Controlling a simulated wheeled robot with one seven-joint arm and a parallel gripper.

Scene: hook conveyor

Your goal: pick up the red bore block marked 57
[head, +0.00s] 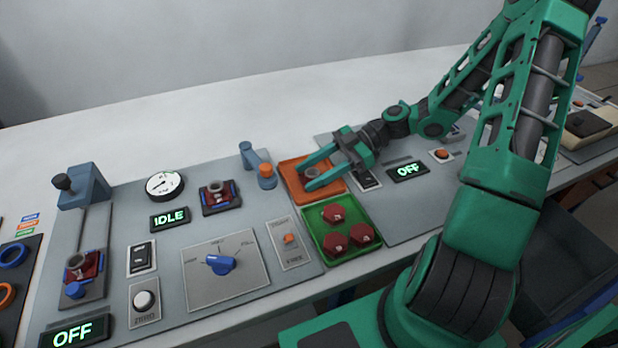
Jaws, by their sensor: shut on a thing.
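My gripper (314,171) is over the orange tray (338,187), its two green fingers on either side of a red bore block (310,174). It is shut on this block. The block has a round grey bore on top, and the fingers partly hide it. I cannot read its number, nor tell whether it touches the tray floor. A similar red block (216,188) sits in a dark fixture with blue parts near the panel's middle. Another red block (82,265) sits in a slide fixture at the left.
A green tray (316,241) with three dark red round pieces (334,213) lies just in front of the orange tray. A blue and orange post (258,165) stands close left of it. A blue dial (221,263), gauge (164,184) and displays cover the panel. The white table behind is clear.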

